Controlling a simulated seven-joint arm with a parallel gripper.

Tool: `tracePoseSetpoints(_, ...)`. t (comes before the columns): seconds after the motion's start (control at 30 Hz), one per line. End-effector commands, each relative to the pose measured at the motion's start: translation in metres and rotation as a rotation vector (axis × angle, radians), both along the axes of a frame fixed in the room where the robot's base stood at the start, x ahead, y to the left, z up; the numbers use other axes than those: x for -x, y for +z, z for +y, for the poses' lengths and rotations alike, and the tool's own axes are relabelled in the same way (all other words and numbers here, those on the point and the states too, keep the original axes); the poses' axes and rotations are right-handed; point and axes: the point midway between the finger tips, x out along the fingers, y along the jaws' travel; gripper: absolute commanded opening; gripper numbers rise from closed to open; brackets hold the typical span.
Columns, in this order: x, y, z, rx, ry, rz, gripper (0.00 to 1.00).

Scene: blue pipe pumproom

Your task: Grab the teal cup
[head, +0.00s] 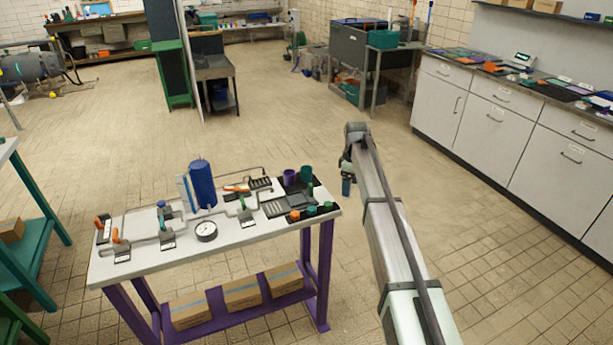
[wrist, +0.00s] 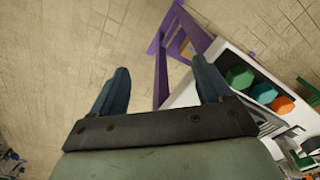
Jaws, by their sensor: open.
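A teal cup (head: 306,174) stands at the back right corner of the white-topped table, beside a purple cup (head: 289,176). My gripper (head: 346,187) is to the right of the table, off its edge and apart from the cup, with its fingers pointing down. I cannot make out the teal cup in the wrist view.
The table (head: 160,262) also holds a blue cylinder (head: 202,184), a gauge (head: 206,231), pipes and valves. Small green, teal and orange pieces (head: 294,215) lie along its right front edge; they show in the wrist view (wrist: 263,93). White cabinets (head: 485,115) stand right. Floor between is clear.

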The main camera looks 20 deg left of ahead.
Motion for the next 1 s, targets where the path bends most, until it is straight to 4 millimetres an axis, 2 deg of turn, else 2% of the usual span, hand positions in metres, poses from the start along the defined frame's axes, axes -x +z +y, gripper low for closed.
tracePoseSetpoints(0.03,-0.021,0.027,0.041,-0.002,0.091,-0.003,0.78)
tracePoseSetpoints(0.1,-0.030,0.057,0.079,0.000,0.206,-0.002,0.78)
tracePoseSetpoints(0.2,-0.036,0.092,0.123,0.001,0.338,0.000,0.78)
tracePoseSetpoints(0.3,-0.037,0.117,0.150,0.001,0.427,0.001,0.78)
tracePoseSetpoints(0.4,-0.036,0.129,0.165,0.002,0.475,0.002,0.78)
tracePoseSetpoints(0.53,-0.034,0.128,0.168,0.002,0.491,0.003,0.78)
tracePoseSetpoints(0.67,-0.033,0.114,0.167,0.003,0.490,0.004,0.78)
tracePoseSetpoints(1.0,-0.033,0.058,0.168,0.002,0.488,0.003,0.78)
